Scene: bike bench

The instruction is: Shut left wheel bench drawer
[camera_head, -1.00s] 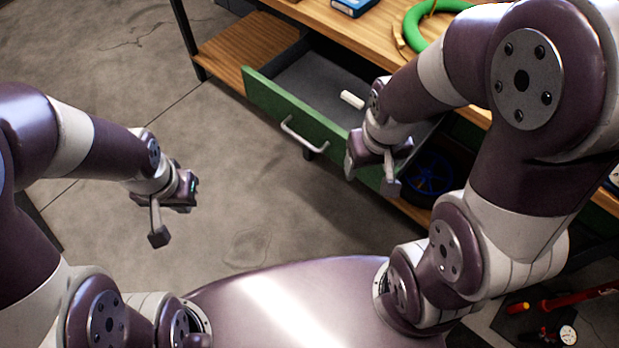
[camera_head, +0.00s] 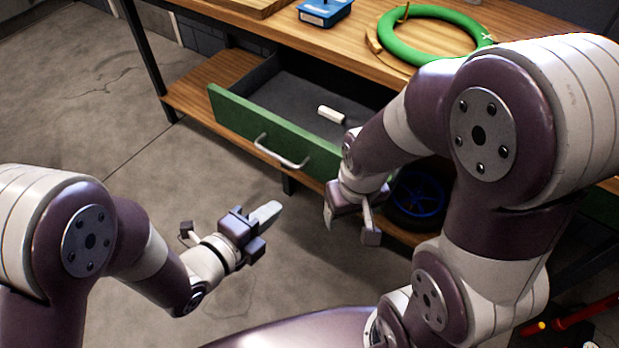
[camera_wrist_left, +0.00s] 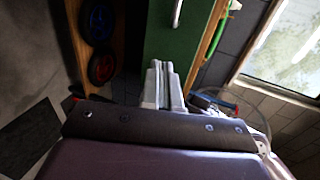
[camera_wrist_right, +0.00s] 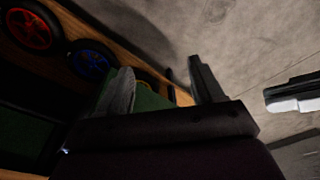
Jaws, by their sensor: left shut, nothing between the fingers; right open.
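The green-fronted drawer (camera_head: 230,113) under the wooden bench stands pulled out, with a silver bar handle (camera_head: 280,152) on its front. Its dark tray holds one small white block (camera_head: 330,114). My left gripper (camera_head: 266,216) is shut and empty, over the floor in front of the drawer and apart from it. In the left wrist view its closed fingers (camera_wrist_left: 163,82) point toward the green drawer front (camera_wrist_left: 172,50). My right gripper (camera_head: 350,222) is open and empty, near the drawer's right end; in the head view I cannot tell whether it touches. Its parted fingers (camera_wrist_right: 160,88) show in the right wrist view.
On the bench top (camera_head: 350,42) lie a green ring (camera_head: 395,45) and a blue box (camera_head: 325,12). Wheels, one blue (camera_head: 418,193), sit on the lower shelf. A red tool (camera_head: 585,312) lies at lower right. The floor left of the drawer is clear.

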